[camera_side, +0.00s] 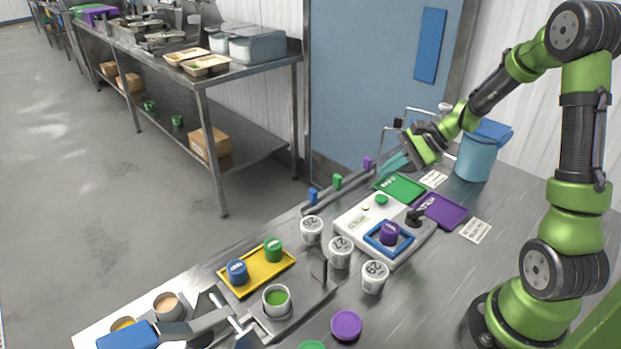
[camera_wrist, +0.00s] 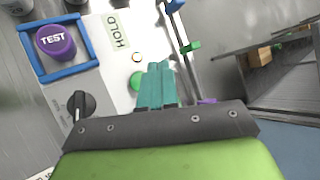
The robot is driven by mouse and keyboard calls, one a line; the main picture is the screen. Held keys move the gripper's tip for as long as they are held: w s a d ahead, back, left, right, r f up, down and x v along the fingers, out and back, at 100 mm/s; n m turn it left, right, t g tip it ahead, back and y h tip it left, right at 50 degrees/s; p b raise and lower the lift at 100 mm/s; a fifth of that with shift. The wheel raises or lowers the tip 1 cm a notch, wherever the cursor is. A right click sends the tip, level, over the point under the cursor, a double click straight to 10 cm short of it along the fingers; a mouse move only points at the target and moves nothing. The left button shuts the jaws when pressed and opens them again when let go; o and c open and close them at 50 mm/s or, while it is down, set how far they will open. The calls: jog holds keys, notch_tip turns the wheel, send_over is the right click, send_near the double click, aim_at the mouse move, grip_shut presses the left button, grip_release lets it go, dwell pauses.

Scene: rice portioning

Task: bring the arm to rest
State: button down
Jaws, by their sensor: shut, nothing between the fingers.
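My gripper (camera_side: 396,163) is at the upper right of the work table in the side view, raised above the far end of the table. Its teal fingers are together and empty; they also show in the wrist view (camera_wrist: 156,84). My green and black arm reaches over from the right. Below and in front of the gripper is a white panel (camera_side: 351,221) with a green button, a black knob and a blue square frame (camera_side: 373,246). A purple TEST container (camera_side: 390,233) stands inside that frame, and it shows at the upper left of the wrist view (camera_wrist: 56,42).
A green mat (camera_side: 400,188) and a purple mat (camera_side: 443,211) lie beside the panel. A blue bin (camera_side: 476,160) stands at the back right. White numbered cups (camera_side: 340,252), a yellow tray (camera_side: 238,284) with two containers, and a rail with coloured clips (camera_side: 337,182) occupy the table.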

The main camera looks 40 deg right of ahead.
jog(key=shift+r, duration=0.15)
jog(key=shift+s, duration=0.15)
jog(key=s+a+r+n+h, duration=0.4)
jog(key=s+a+r+n, duration=0.9)
jog(key=a+n, duration=0.1)
jog(key=shift+s+a+r+n, duration=0.15)
jog(key=shift+s+a+n, duration=0.2)
jog(key=shift+a, duration=0.55)
